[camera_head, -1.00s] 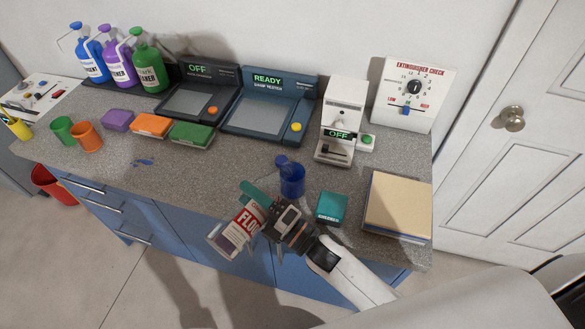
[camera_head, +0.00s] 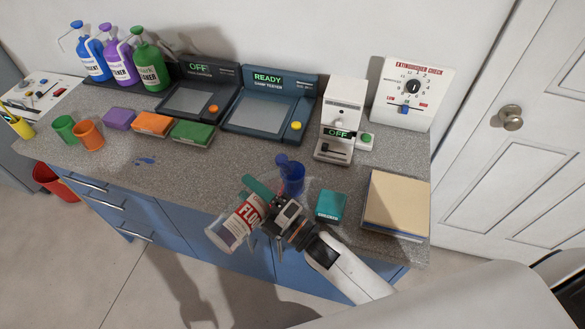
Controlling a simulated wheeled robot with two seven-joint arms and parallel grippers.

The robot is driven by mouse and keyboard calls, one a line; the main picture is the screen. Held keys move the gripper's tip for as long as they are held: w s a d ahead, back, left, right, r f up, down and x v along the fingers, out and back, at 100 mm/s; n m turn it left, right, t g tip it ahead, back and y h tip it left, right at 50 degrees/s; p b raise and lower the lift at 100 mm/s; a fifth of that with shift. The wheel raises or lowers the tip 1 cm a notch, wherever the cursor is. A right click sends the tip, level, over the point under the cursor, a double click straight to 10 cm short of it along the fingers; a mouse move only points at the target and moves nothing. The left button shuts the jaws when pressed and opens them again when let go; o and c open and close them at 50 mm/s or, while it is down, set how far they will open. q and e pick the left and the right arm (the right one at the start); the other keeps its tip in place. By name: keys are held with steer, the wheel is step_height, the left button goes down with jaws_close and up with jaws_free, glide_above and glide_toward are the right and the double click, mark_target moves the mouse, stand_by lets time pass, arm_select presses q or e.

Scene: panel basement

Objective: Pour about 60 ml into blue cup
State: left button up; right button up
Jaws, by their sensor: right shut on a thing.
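The blue cup (camera_head: 292,181) stands upright near the front edge of the counter, with a blue object (camera_head: 282,160) showing at its rim. My right gripper (camera_head: 262,213) is shut on a bottle (camera_head: 238,222) with a red and white label reading "FLO" and a teal top (camera_head: 258,188). The bottle is tilted, its teal top up and toward the cup, its clear base hanging past the counter's front edge. The top is just left of the cup; I cannot tell whether they touch. No stream of liquid is visible. My left gripper is not in view.
A teal box (camera_head: 330,206) and a tan-topped block (camera_head: 396,202) lie right of the cup. A white device reading OFF (camera_head: 343,120) stands behind. Green (camera_head: 65,128) and orange (camera_head: 89,135) cups stand at the left. The counter's middle (camera_head: 200,175) is mostly clear.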

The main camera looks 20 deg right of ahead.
steer(key=shift+r+m+p, duration=0.5)
stand_by(0.6)
steer(key=shift+s+a, duration=0.25)
steer(key=shift+a, duration=0.05)
stand_by(0.3)
steer(key=shift+r+m+h+p, duration=0.25)
steer(key=shift+m+h+p, duration=0.05)
steer(key=shift+m+p, duration=0.1)
stand_by(1.7)
steer(key=f+n+b, duration=0.2)
steer(key=f+n+y+b, duration=0.1)
steer(key=f+n+b, duration=0.1)
steer(key=b, duration=0.1)
steer(key=shift+s+a+f+n+g, duration=0.15)
steer(key=shift+a+f+n+g, duration=0.05)
steer(key=shift+f+n+g, duration=0.1)
steer(key=shift+r+n+y, duration=0.3)
steer(key=shift+r+n, duration=0.05)
steer(key=shift+n, duration=0.15)
steer(key=shift+s+a+r+n+g+y, duration=0.1)
steer(key=shift+s+a+n+g+y, duration=0.15)
steer(key=shift+n+g, duration=0.4)
steer(key=shift+w, duration=0.1)
stand_by(0.4)
